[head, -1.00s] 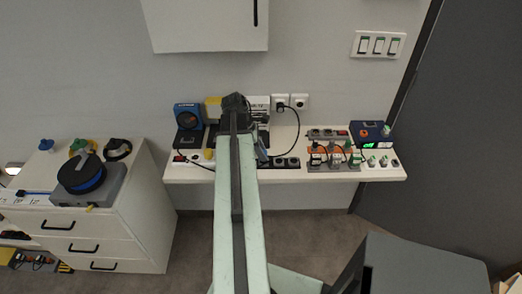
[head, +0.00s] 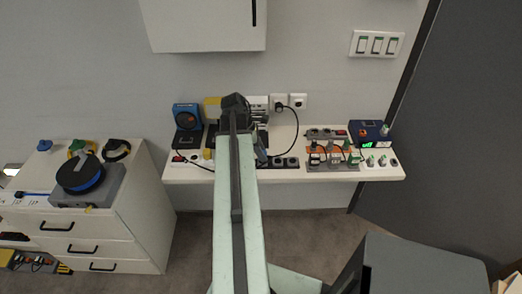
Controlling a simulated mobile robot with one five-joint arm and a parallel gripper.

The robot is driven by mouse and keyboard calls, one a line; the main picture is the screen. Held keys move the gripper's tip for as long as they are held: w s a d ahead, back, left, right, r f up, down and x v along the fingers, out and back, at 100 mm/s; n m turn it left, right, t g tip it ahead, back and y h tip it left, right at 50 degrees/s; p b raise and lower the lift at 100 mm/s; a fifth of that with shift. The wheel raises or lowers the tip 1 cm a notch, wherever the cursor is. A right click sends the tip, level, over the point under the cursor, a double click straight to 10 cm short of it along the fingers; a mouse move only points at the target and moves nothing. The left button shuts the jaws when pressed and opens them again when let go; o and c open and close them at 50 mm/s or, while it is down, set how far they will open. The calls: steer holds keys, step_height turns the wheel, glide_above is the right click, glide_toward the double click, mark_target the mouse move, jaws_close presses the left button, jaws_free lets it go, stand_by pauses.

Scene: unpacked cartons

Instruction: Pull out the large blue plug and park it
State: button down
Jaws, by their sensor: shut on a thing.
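My gripper (head: 236,104) is at the far end of my outstretched arm, over the white shelf near the wall. My own arm hides most of the jaws and what is between them. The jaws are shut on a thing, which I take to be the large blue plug. A small blue-grey piece (head: 262,154) shows just right of my arm; I cannot tell whether it belongs to the plug. Another blue, plug-like thing (head: 45,145) stands on the left cabinet's top.
The white shelf (head: 200,175) holds a blue-faced device (head: 187,117), power strips (head: 285,162) and a blue box (head: 370,131). A black cable hangs from the wall socket (head: 279,102). A cable reel (head: 82,175) sits on the left drawer cabinet (head: 128,215). A grey box (head: 420,265) stands front right.

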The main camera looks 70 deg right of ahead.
steer(key=shift+f, duration=0.1)
steer(key=shift+f+b, duration=0.3)
steer(key=shift+b, duration=0.1)
steer(key=shift+f, duration=0.25)
stand_by(0.8)
steer(key=c, duration=1)
jaws_free()
